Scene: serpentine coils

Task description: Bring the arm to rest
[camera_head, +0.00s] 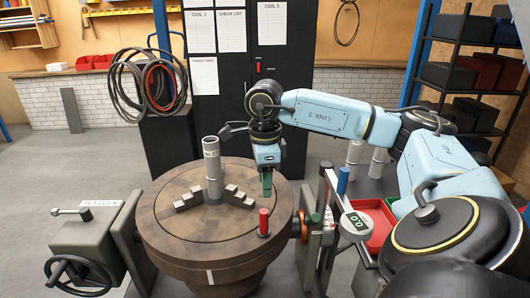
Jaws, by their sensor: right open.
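My right arm comes in from the right side of the head view, and my right gripper (267,182) points down over the right part of a round brown turntable (165,234). Its green fingertips are just above or at the turntable top; I cannot tell if they touch it. The gripper is open, with nothing seen between its fingers. My left gripper is not in view.
A grey cylinder (212,165) stands upright on the turntable between stepped grey blocks (238,196). A red peg (264,222) stands near the front right rim. A gauge (354,222) and a red tray (378,225) lie to the right. A handwheel (78,275) is at left.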

